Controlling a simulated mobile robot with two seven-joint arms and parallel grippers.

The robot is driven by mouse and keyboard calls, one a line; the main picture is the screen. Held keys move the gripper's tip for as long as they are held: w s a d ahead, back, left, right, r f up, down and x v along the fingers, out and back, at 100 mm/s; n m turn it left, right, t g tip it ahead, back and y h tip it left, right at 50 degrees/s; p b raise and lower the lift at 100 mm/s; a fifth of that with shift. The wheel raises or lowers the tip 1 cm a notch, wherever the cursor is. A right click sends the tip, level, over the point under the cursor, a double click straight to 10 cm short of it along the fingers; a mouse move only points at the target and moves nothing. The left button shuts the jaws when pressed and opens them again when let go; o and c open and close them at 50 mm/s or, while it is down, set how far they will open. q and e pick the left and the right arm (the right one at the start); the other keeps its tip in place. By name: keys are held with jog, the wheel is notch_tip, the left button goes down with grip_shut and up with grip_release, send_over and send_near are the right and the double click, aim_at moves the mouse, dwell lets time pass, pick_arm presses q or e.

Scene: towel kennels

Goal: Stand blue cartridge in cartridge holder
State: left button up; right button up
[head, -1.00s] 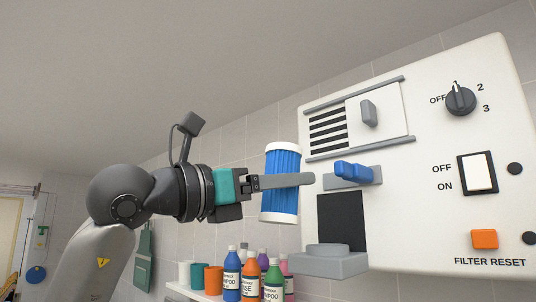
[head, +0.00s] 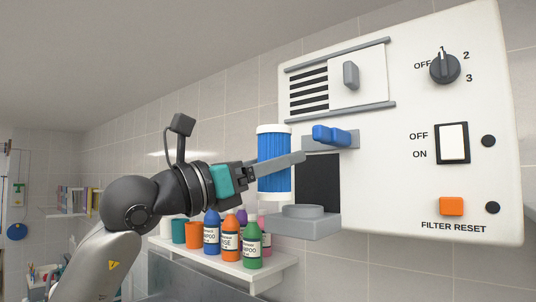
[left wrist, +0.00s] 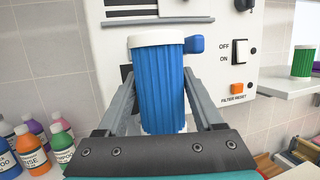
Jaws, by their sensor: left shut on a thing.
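The blue cartridge (head: 274,165) has white end caps and ribbed blue sides. My left gripper (head: 292,160) is shut on it and holds it roughly upright in the air. In the left wrist view the cartridge (left wrist: 160,88) sits between the two grey fingers. The cartridge holder (head: 300,224) is a grey shelf with a low round boss, fixed to the white panel under a dark opening (head: 318,182). The cartridge is a little left of the boss, its lower end slightly above the boss top in the picture. My right gripper is out of view.
The white panel (head: 400,185) bears a blue lever (head: 331,135) just above the opening, a sliding cover with a grey handle (head: 351,75), a knob (head: 445,68), a switch (head: 453,143) and an orange button (head: 451,206). Several bottles stand on a shelf (head: 268,277) below.

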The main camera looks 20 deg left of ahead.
pick_arm(q)
jog(key=shift+w+d+f+p, duration=0.1)
jog(key=shift+w+d+p, duration=0.3)
jog(key=shift+w, duration=0.5)
jog(key=shift+w+d+f+p, duration=0.1)
jog(key=shift+w+d+p, duration=0.3)
jog(key=shift+w, duration=0.55)
jog(key=shift+w+d+p, duration=0.35)
jog(key=shift+w+p, duration=0.1)
jog(key=shift+w, duration=0.45)
jog(key=shift+w+d+f+p, duration=0.15)
jog(key=shift+w+d+p, duration=0.1)
jog(key=shift+w, duration=0.3)
jog(key=shift+w+d+f+p, duration=0.1)
jog(key=shift+w+d+p, duration=0.1)
jog(key=shift+w, duration=0.3)
jog(key=shift+f+b, duration=0.95)
jog(key=shift+f, duration=0.05)
jog(key=shift+s, duration=0.1)
jog(key=o, duration=1.5)
jog(key=shift+b+v, duration=3)
jog(key=shift+v, duration=4.65)
